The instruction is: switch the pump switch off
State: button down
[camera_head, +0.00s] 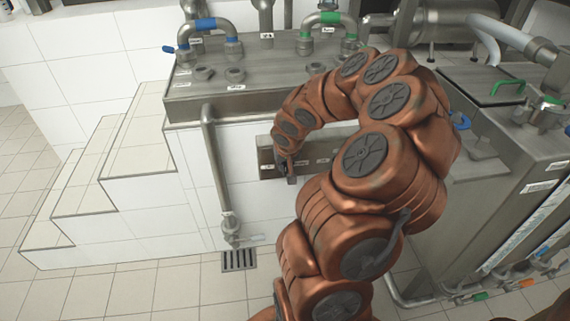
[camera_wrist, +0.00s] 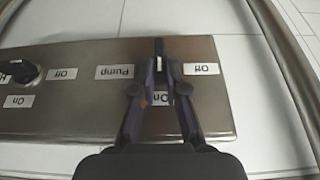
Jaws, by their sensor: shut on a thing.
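The pump switch (camera_wrist: 159,48) is a dark, narrow knob on a steel panel (camera_wrist: 75,50), and its visible part lies roughly upright in the wrist view. The labels appear upside down there: "Pump" (camera_wrist: 115,72) is left of the knob, "Off" (camera_wrist: 202,69) right, "On" (camera_wrist: 160,98) below. My gripper (camera_wrist: 159,80) is shut on the pump switch, a finger on each side. The fingers hide its lower part, so I cannot tell which label it points to. In the head view my gripper (camera_head: 284,167) is at the panel (camera_head: 268,158), and the switch is hidden.
A second black knob (camera_wrist: 24,72) with its own "Off" and "On" labels is at the panel's left in the wrist view. In the head view a vertical pipe (camera_head: 212,160) runs left of the panel. Tiled steps (camera_head: 140,150) are farther left. A steel cabinet (camera_head: 480,200) stands at right.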

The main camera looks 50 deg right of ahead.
jog(key=shift+w+f+h+b, duration=0.15)
jog(key=shift+h+b, duration=0.15)
jog(key=shift+b, duration=0.6)
jog(key=g+h+b, duration=0.1)
jog(key=h+b, duration=0.1)
jog(key=b, duration=0.2)
jog(key=w+a+f+n+g+h+b, duration=0.1)
jog(key=g+h+b, duration=0.1)
jog(key=h+b, duration=0.1)
jog(key=a+n+g+h+b, duration=0.1)
jog(key=g+h+b, duration=0.1)
jog(key=b, duration=0.3)
jog(key=shift+w+f, duration=0.15)
jog(key=h, duration=0.1)
jog(key=g+h+b, duration=0.1)
jog(key=f+n+h+b, duration=0.1)
jog(key=shift+w+a+g, duration=0.2)
jog(key=shift+a+g, duration=0.05)
jog(key=shift+g, duration=0.15)
jog(key=shift+f+n+g+h+b, duration=0.2)
jog(key=shift+n+g+h+b, duration=0.15)
jog(key=shift+h, duration=0.55)
jog(key=shift+f+n+g+h+b, duration=0.15)
jog(key=shift+n+g+h+b, duration=0.15)
jog(key=shift+h, duration=0.9)
jog(key=c, duration=1.2)
grip_release()
jog(key=shift+a, duration=0.1)
